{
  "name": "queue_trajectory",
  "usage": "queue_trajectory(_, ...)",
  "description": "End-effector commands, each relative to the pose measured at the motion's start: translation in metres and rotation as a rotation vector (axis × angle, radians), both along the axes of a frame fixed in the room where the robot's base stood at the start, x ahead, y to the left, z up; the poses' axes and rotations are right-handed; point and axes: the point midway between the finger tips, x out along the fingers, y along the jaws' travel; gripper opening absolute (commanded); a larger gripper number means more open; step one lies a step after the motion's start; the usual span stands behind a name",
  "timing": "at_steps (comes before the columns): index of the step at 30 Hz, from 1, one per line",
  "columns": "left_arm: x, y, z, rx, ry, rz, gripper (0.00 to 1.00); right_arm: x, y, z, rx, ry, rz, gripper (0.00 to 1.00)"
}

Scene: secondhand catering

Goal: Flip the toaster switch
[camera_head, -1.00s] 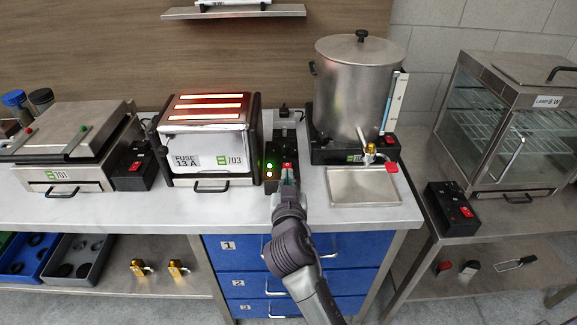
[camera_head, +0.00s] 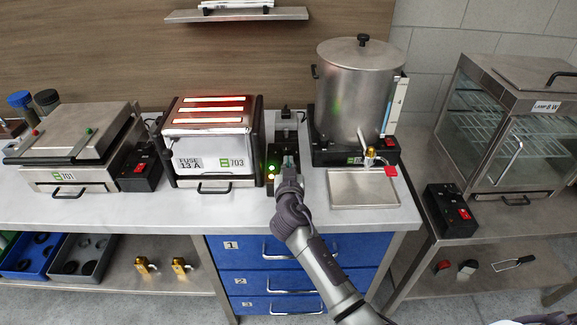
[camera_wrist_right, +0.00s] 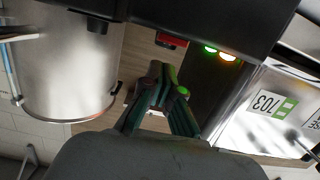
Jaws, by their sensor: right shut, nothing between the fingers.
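The toaster (camera_head: 208,142) labelled 703 stands on the counter with its slots glowing orange. My right gripper (camera_head: 288,164) is over the switch box, shut and empty. Its fingertips (camera_wrist_right: 164,74) point toward the switch in the wrist view; I cannot tell whether they touch it. My left gripper is not in view.
A steel urn (camera_head: 358,95) with a tap and drip tray (camera_head: 363,188) stands close on the right. A contact grill (camera_head: 75,135) with its own switch box (camera_head: 140,168) is on the left. A glass warming cabinet (camera_head: 510,125) stands far right. Bare counter lies in front of the toaster.

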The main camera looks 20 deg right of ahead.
Motion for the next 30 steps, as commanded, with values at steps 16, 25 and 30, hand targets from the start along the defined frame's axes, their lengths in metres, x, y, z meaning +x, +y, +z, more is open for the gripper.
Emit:
queue_trajectory(16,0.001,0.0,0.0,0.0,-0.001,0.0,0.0,0.002,-0.001,-0.018,0.0,-0.003,0.0,0.0)
queue_trajectory(25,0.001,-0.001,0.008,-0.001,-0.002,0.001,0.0,0.004,-0.002,-0.021,0.013,0.042,-0.002,0.0)
queue_trajectory(30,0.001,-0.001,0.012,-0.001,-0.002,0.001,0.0,0.005,-0.003,-0.016,0.014,0.041,-0.002,0.0)
